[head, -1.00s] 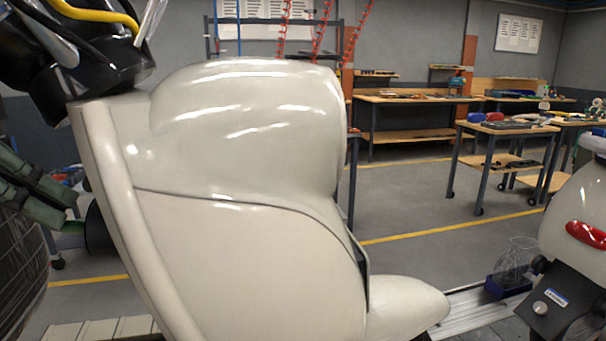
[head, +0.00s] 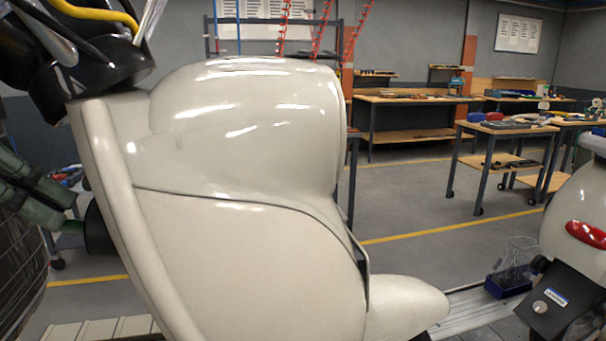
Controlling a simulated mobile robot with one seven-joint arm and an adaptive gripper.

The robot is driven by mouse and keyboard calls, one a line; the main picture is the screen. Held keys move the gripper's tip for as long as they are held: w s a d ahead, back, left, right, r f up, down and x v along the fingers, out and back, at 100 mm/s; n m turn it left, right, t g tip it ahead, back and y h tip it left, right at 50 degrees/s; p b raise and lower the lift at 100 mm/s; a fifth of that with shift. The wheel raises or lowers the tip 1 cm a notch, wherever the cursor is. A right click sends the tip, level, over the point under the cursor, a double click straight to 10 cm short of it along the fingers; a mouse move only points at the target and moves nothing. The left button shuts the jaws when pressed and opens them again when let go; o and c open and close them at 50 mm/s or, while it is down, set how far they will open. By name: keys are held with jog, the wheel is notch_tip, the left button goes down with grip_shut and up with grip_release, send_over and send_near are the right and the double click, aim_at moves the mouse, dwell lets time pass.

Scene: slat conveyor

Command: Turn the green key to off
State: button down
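A white scooter body (head: 250,180) fills the middle of the head view. A dark cylinder (head: 98,232) sticks out behind the left edge of its front shield. Dark green, finger-like parts (head: 45,189), which seem to be my gripper, are at the left edge, just above and left of the green strip. Whether they touch it, and how far apart the fingers are, I cannot tell. The key's turn position is not clear.
Bare wiring and black parts (head: 85,45) top the shield. Another white scooter with a red lamp (head: 585,234) stands at the right. A blue box (head: 508,284) sits on the metal track between them. Workbenches (head: 420,98) and a cart (head: 505,128) stand further back.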

jog(key=shift+s+f+b, duration=0.35)
jog(key=shift+f+b, duration=0.05)
jog(key=shift+f, duration=0.2)
dwell(1.0)
jog(key=w+p+v, duration=0.1)
jog(key=p+v, duration=0.1)
jog(key=v, duration=0.6)
jog(key=shift+s+r, duration=0.2)
jog(key=shift+r, duration=0.35)
dwell(0.4)
